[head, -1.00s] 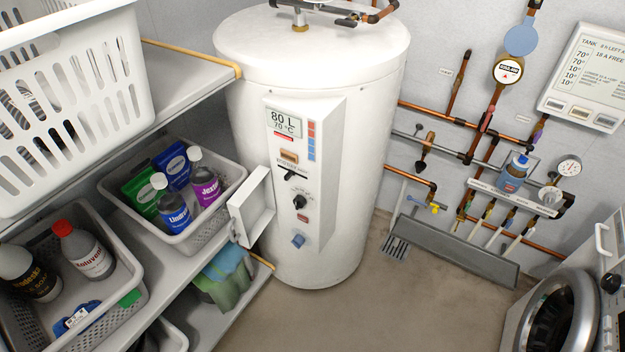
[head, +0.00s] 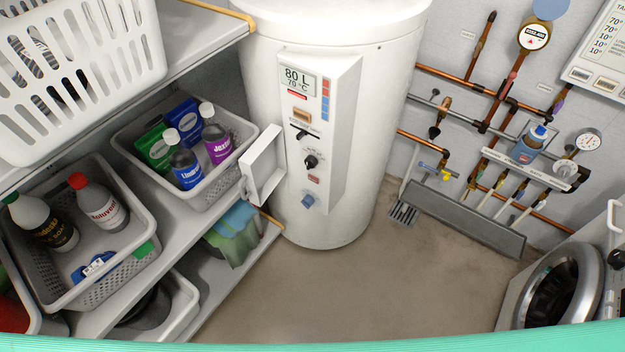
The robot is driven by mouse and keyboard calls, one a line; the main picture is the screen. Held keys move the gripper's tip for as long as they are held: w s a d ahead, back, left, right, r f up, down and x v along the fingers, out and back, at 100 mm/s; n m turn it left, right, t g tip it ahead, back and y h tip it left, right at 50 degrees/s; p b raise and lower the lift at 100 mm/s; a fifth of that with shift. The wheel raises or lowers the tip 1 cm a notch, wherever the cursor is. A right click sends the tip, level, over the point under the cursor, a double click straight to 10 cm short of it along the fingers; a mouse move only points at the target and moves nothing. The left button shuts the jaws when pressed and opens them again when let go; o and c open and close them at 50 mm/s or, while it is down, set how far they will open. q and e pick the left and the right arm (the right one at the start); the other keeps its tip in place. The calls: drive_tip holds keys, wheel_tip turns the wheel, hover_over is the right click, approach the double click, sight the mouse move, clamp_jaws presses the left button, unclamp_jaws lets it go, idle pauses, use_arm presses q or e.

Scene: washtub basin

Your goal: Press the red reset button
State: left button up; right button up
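The white water tank (head: 335,215) stands at the back centre with a control panel on its front. The panel has a display reading 80 L and 70 °C (head: 297,80). Below it are an amber rectangular piece (head: 301,115), a black lever (head: 302,133) and a black round knob (head: 311,161). A small red button (head: 314,180) sits under the knob, with a blue knob (head: 308,201) lower down. A white cover door (head: 263,166) stands open to the left of the panel. Neither of my grippers is in the head view.
A shelf (head: 190,235) with baskets of bottles stands close on the left. Copper pipes (head: 455,82) and a grey trough (head: 465,225) are at the right, a washer (head: 560,285) at lower right. A teal edge (head: 320,346) crosses the bottom. Floor before the tank is clear.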

clamp_jaws()
drive_tip(key=shift+d, duration=0.1)
idle(1.3)
